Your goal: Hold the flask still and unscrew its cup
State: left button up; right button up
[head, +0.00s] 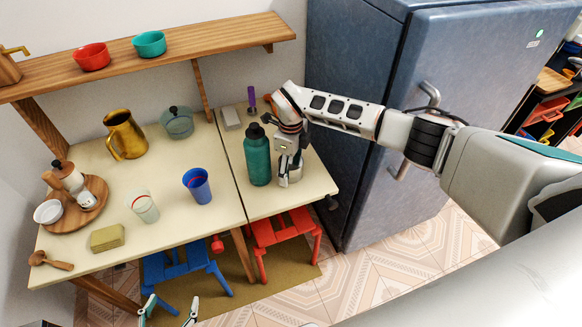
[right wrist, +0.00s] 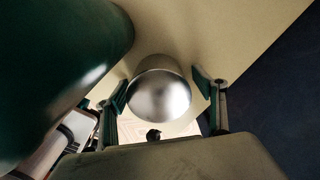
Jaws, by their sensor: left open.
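The teal flask (head: 257,158) stands upright on the right part of the table, with a dark top. It also fills the left side of the right wrist view (right wrist: 50,70). My right gripper (head: 290,178) points down just to the right of the flask. In the right wrist view a shiny silver cup (right wrist: 158,97) sits apart from the flask, between the right fingers, which stand open around it. A gap shows at the right finger; contact at the left finger is unclear. My left gripper (head: 168,312) is open and empty at the bottom edge, below the table.
A blue cup (head: 196,186), white cup (head: 143,207), sponge (head: 107,238) and brass pitcher (head: 124,134) are left of the flask. Behind it is a purple-handled tool (head: 251,97). The fridge (head: 375,120) stands close on the right. Red (head: 280,233) and blue (head: 185,268) stools are below.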

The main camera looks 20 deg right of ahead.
aim_at(291, 161)
jog(key=shift+r, duration=0.25)
notch_tip(291, 161, up, 12)
jog(key=shift+f, duration=0.1)
